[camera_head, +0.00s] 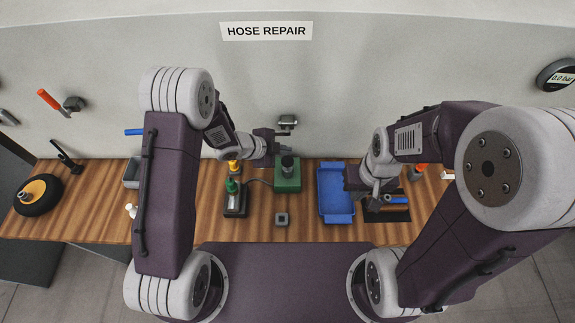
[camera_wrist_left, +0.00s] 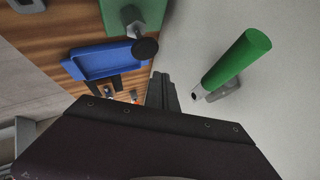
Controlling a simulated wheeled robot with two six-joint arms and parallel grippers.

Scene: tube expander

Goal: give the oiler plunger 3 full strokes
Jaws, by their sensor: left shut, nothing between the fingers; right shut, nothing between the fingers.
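A green block (camera_head: 288,184) with a dark round knob (camera_head: 287,162) on top stands mid-bench; I take it for the oiler and its plunger. In the left wrist view the black knob (camera_wrist_left: 145,48) sits on a grey post above the green block (camera_wrist_left: 116,14). My left gripper (camera_head: 280,138) is shut and empty, just above and behind the knob in the head view. Its dark fingers (camera_wrist_left: 161,88) show apart from the knob in the wrist view. My right gripper (camera_head: 376,198) is shut and empty over the right of the bench, beside the blue tray.
A blue tray (camera_head: 335,214) lies right of the green block. A black base (camera_head: 235,207) with a green-topped part stands left, with a thin hose between them. A small grey block (camera_head: 282,219) lies in front. A green handle (camera_wrist_left: 236,62) sticks out from the wall.

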